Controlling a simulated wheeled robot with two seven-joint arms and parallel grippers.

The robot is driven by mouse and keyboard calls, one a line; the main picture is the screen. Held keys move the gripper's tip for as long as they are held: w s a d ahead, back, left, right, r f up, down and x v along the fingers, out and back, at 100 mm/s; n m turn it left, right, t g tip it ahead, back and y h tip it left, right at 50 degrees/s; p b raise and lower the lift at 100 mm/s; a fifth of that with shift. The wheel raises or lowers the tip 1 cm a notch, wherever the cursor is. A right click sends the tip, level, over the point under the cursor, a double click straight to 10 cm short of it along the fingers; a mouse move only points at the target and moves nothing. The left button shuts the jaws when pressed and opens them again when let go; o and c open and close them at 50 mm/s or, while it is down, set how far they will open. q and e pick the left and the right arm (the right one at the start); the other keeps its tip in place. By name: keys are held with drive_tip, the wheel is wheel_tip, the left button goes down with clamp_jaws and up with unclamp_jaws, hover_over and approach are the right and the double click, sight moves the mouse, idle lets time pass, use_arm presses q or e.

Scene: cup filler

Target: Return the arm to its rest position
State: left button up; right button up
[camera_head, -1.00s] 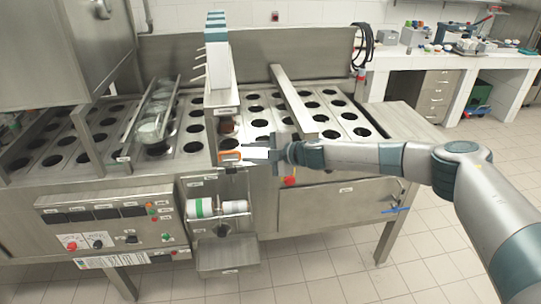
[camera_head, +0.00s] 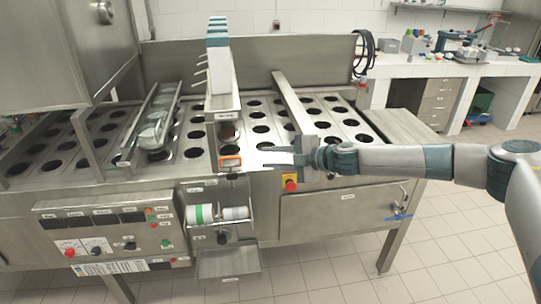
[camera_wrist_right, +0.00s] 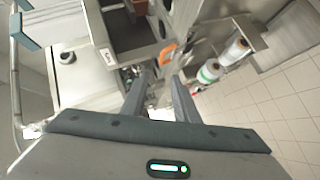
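My right gripper (camera_head: 267,157) reaches in from the right in the head view, in front of the steel cup-filler machine (camera_head: 345,206), near its front edge. Its fingers are apart with nothing between them, and the right wrist view also shows the open fingers (camera_wrist_right: 160,88). The right arm (camera_head: 400,160) stretches out to the right over the machine's front right corner. An orange-framed part (camera_head: 230,162) lies to the left of the fingertips, apart from them. My left gripper is not in view.
Film rolls (camera_head: 218,213) hang on the front. A tall dispenser (camera_head: 220,65) and a diagonal bar (camera_head: 295,100) rise above the hole plate. Open floor (camera_head: 455,230) lies at right.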

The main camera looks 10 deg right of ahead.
drive_tip(key=shift+f, duration=0.1)
wheel_tip(320, 180, down, 23)
drive_tip(key=w+a+m+t+h+b, duration=0.1)
drive_tip(key=a+m+t+h, duration=0.1)
drive_tip(key=m, duration=0.5)
drive_tip(key=s+d+f+m+g+h, duration=0.1)
drive_tip(key=s+d+f+m+h, duration=0.3)
drive_tip(key=f, duration=0.6)
drive_tip(key=s+d+f+m+y+b, duration=0.1)
drive_tip(key=s+f, duration=0.6)
drive_tip(key=f, duration=0.2)
drive_tip(key=s+d+f+m+g+h, duration=0.1)
drive_tip(key=s+d+f+m+h, duration=0.3)
drive_tip(key=f, duration=0.6)
drive_tip(key=s+d+f+m+g+b, duration=0.1)
drive_tip(key=s+d+f+g, duration=0.1)
drive_tip(key=s+f, duration=0.9)
drive_tip(key=s+d+f+m+g, duration=0.15)
drive_tip(key=s+f, duration=0.55)
drive_tip(key=s, duration=0.8)
drive_tip(key=s+d+f+m+g+h, duration=0.1)
drive_tip(key=s+f, duration=0.3)
drive_tip(key=s, duration=1.2)
drive_tip(key=s+d+f+m+g, duration=0.1)
drive_tip(key=s+f+g, duration=0.3)
drive_tip(key=s, duration=1.2)
drive_tip(key=shift+s+d+m+h+b, duration=0.3)
drive_tip(key=shift+s+d+m+h, duration=0.05)
drive_tip(key=shift+s+d+h, duration=0.05)
